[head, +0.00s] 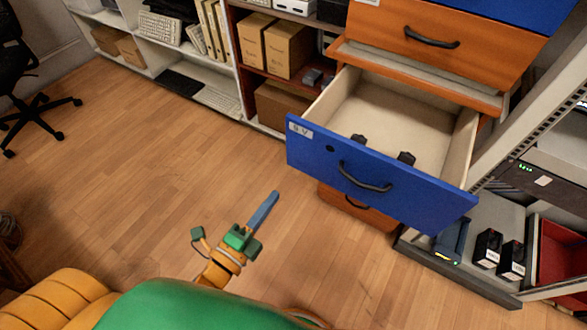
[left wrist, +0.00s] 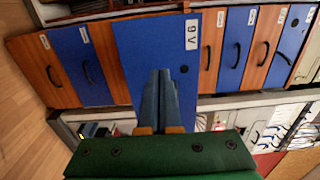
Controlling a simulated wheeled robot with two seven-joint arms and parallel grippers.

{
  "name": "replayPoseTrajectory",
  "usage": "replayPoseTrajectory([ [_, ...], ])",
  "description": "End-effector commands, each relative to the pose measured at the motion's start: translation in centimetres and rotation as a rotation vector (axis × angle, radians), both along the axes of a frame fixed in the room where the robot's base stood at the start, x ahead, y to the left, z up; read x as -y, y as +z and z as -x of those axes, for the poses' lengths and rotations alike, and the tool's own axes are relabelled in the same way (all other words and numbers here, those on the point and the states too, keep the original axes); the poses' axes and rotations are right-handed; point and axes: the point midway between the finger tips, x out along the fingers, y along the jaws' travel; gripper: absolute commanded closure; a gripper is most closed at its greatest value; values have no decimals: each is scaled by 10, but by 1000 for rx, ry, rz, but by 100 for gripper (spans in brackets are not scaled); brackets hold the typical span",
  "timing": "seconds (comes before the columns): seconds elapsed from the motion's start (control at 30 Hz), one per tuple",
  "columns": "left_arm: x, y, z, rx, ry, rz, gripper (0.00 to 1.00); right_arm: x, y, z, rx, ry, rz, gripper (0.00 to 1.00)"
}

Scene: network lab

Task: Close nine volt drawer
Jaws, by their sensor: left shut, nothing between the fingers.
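The nine volt drawer is pulled out of its cabinet, with a blue front (head: 400,187) that has a white "9V" label and a black handle (head: 364,176). Two small dark objects (head: 405,158) sit inside it. In the left wrist view the blue front (left wrist: 133,45) stands ahead of my fingers, with the label at its edge. My left gripper (head: 264,210) is shut and empty, its blue fingers apart from the drawer, to the left of and below its front in the head view. It also shows in the left wrist view (left wrist: 161,80). My right gripper is not in view.
Above is an orange drawer (head: 450,45) with a black handle, and another orange drawer (head: 384,215) sits below. Shelves with cardboard boxes (head: 287,48) stand to the left, and a rack with equipment (head: 545,180) to the right.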

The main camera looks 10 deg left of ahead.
Motion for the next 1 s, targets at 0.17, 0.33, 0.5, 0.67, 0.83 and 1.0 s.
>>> replayPoseTrajectory([
  [0.17,12,3,-37,2,1,3,100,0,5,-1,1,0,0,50],
  [0.33,23,2,-73,0,1,4,100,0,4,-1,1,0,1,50],
  [0.5,33,1,-102,-3,2,5,100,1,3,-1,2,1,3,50],
  [0.67,38,0,-117,-5,3,6,100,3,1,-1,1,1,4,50],
  [0.83,39,1,-121,-6,3,5,100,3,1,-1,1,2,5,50],
  [1.0,39,1,-121,-6,3,5,100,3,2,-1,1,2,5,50],
])
